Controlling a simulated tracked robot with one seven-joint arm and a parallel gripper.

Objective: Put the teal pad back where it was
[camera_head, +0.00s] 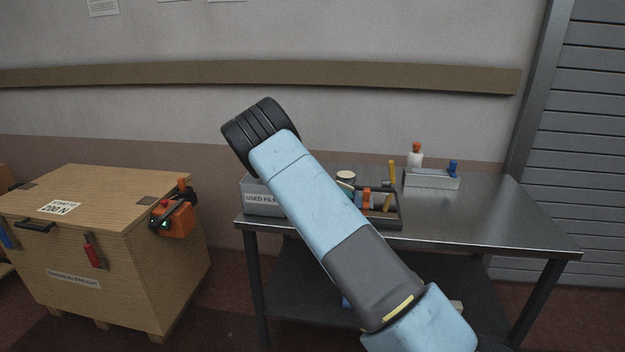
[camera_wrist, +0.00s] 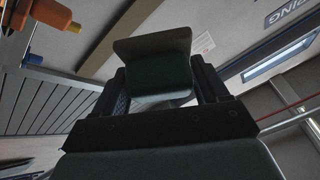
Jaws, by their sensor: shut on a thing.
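The teal pad (camera_wrist: 153,68) shows in the wrist view as a dark, dull green, bent piece with a wide upper flap. My gripper (camera_wrist: 160,84) is shut on it, with one black finger at each side. In the head view my blue arm crosses the middle of the picture and hides my gripper. A small dark green edge shows beside the arm above the table, but I cannot tell whether it is the pad. The metal table (camera_head: 487,222) stands behind the arm.
A grey bin labelled "USED FIL..." (camera_head: 261,203) stands at the table's left end. A dark tray (camera_head: 388,223) holds orange and yellow tools. A pale tray (camera_head: 432,180) is at the back, with an orange-capped bottle (camera_head: 415,157). The table's right side is clear. A wooden crate (camera_head: 110,260) stands left.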

